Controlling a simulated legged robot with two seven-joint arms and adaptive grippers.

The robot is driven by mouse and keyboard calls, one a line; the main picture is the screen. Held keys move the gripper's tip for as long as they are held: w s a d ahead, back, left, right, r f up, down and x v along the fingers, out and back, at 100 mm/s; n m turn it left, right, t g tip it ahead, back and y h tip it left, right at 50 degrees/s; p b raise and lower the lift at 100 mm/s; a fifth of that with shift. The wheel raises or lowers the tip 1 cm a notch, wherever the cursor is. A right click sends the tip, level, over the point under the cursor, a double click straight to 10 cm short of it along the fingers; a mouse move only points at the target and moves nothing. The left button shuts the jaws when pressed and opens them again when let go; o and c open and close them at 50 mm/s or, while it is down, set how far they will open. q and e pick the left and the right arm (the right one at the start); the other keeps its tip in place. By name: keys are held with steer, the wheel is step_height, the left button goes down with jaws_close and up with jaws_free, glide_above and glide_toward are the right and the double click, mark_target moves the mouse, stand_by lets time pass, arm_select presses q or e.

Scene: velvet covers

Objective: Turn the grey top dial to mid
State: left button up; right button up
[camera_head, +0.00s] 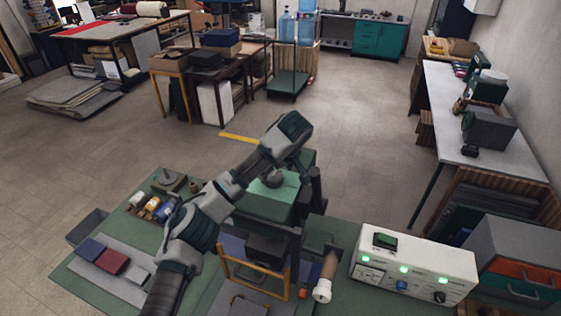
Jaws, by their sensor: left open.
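A green press-like machine (262,205) stands on the green work table in the middle. A small rounded grey knob, which looks like the grey top dial (272,179), sits on its top; its marks are too small to read. My left arm comes in from the lower left and reaches over the machine. My left gripper (298,160) is open at the arm's end, above and slightly right of the knob. The wrist hides most of the fingers, and I cannot tell whether they touch anything. My right gripper is not in view.
A white control box (415,266) with green lights and small knobs stands at the right. A tan cylinder with a white end (324,283) lies beside the machine. A wooden frame (255,279) stands in front. Spools (158,207) and cloth blocks (103,256) lie at the left.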

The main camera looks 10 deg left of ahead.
arm_select(q)
steer(key=v, duration=1)
steer(key=shift+w, duration=0.1)
